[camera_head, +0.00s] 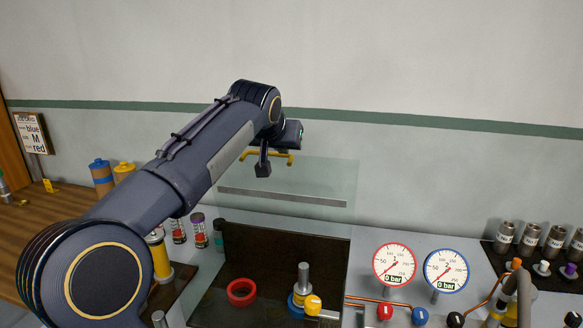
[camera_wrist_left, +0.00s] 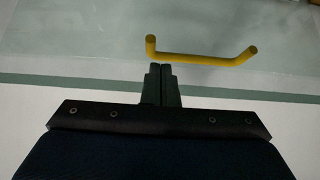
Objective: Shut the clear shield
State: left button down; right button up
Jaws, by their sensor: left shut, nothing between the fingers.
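The clear shield (camera_head: 320,180) is a see-through pane with a grey strip along its lower edge. It stands raised above the dark bench plate (camera_head: 275,255). Its yellow bar handle (camera_head: 283,154) is at the pane's upper left in the head view. My left gripper (camera_head: 263,170) is shut and empty, close to the handle. In the left wrist view its fingertips (camera_wrist_left: 160,68) lie just below the handle (camera_wrist_left: 205,57), near its left end. I cannot tell whether they touch the handle or pane. My right gripper is not in view.
A red ring (camera_head: 241,292) and an upright metal post (camera_head: 304,277) with a yellow knob stand on the dark plate. Two gauges (camera_head: 394,264) (camera_head: 446,271) stand to the right. Several metal cylinders (camera_head: 529,239) stand at far right. Small cans (camera_head: 199,230) stand left of the plate.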

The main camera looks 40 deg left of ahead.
pick_arm(q)
jog(key=s+d+f+t+y+b, duration=0.25)
jog(key=s+f+b, duration=0.3)
jog(key=b, duration=0.65)
jog(key=s+d+f+t+y+b, duration=0.1)
jog(key=s+d+f+t+b, duration=0.25)
jog(key=s+b, duration=0.6)
jog(key=s+d+f+b, duration=0.1)
jog(key=d+f+b, duration=0.1)
jog(key=f+b, duration=0.5)
jog(key=s+d+f+b, duration=0.2)
jog(key=f+b, duration=0.5)
jog(key=b, duration=0.1)
jog(key=shift+s+f+b, duration=0.2)
jog(key=shift+b, duration=0.1)
jog(key=shift+r, duration=0.1)
